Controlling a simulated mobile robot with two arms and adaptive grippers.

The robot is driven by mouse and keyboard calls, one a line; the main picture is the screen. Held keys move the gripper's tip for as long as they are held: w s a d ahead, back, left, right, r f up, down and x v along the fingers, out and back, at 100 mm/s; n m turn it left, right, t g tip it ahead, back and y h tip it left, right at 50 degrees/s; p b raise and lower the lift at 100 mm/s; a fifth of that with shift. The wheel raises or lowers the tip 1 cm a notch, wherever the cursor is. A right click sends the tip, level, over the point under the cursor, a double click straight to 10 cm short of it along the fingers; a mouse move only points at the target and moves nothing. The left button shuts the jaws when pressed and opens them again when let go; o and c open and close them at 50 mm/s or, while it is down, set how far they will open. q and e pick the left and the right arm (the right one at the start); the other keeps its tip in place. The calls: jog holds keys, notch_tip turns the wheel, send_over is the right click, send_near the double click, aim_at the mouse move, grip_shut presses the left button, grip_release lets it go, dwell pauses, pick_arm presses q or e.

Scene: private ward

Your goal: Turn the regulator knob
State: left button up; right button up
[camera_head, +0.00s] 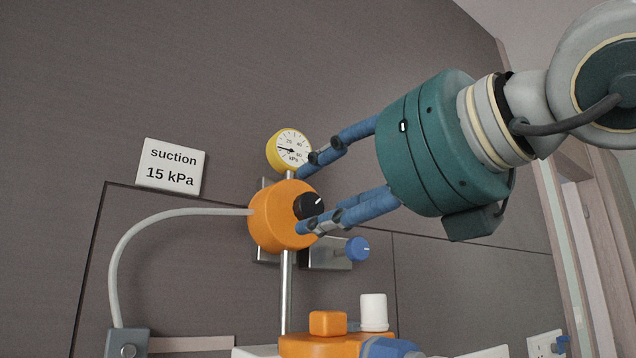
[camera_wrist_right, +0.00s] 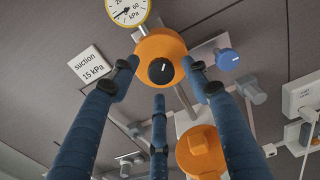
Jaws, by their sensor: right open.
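The suction regulator (camera_head: 268,222) is an orange round body on a metal post, with a black knob (camera_head: 312,203) on its front. The knob's white mark slants to the upper right. A yellow-rimmed gauge (camera_head: 289,147) sits above it, needle pointing left, below the 20 mark. My right gripper (camera_head: 307,197) is open, with its fingertips around the knob, one above and one below. In the right wrist view the knob (camera_wrist_right: 160,71) shows between the spread fingers (camera_wrist_right: 165,82). I cannot tell whether any fingertip touches. My left gripper is not identifiable.
A white card (camera_head: 171,167) reads "suction 15 kPa". A grey hose (camera_head: 150,228) runs from the regulator's left side. A blue knob (camera_head: 358,248) sits lower right. An orange part (camera_head: 328,323) and a white cylinder (camera_head: 373,312) stand below, beside an unclear blue part.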

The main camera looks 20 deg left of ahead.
jog(key=shift+x, duration=1.05)
jog(key=shift+d, duration=0.1)
pick_arm(q)
jog(key=shift+w+a+r, duration=0.6)
jog(key=shift+w+a, duration=0.3)
jog(key=shift+a, duration=0.05)
